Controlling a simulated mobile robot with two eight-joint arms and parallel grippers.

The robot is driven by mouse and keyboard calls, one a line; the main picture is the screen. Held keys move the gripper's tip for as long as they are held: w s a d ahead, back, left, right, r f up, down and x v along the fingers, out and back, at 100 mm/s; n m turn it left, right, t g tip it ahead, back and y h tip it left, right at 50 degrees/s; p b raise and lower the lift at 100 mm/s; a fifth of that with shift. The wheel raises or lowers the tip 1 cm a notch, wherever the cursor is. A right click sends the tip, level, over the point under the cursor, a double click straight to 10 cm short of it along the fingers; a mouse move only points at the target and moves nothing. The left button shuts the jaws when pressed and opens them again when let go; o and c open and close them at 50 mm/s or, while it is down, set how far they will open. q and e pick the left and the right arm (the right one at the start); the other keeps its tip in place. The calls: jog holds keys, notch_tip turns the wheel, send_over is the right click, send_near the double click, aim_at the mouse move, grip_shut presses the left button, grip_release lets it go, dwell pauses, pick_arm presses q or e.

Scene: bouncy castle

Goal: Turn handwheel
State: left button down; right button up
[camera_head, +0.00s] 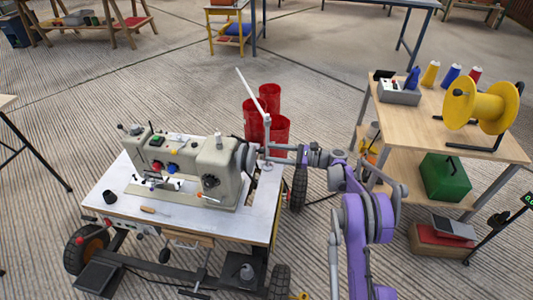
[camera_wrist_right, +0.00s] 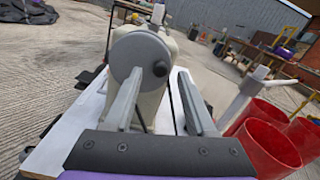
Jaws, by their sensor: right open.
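The beige sewing machine (camera_head: 190,172) stands on a white-topped wheeled table. Its grey round handwheel (camera_head: 243,155) is at the machine's right end; in the right wrist view the handwheel (camera_wrist_right: 138,52) faces me, with a small dark knob (camera_wrist_right: 160,68) near its edge. My right gripper (camera_head: 260,157) reaches in from the right, close to the handwheel. In the wrist view its fingers (camera_wrist_right: 160,80) are apart, with the left one overlapping the wheel's lower part and the knob showing between them. I cannot tell whether either finger touches. My left gripper is not in view.
A white upright post (camera_head: 266,125) with a slanted rod stands at the table's right edge, close to my right gripper. Red cylinders (camera_head: 270,125) stand behind it. A wooden shelf table (camera_head: 425,125) with thread cones and a yellow spool (camera_head: 482,105) is on the right.

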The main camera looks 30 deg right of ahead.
jog(key=shift+x, duration=1.4)
grip_shut()
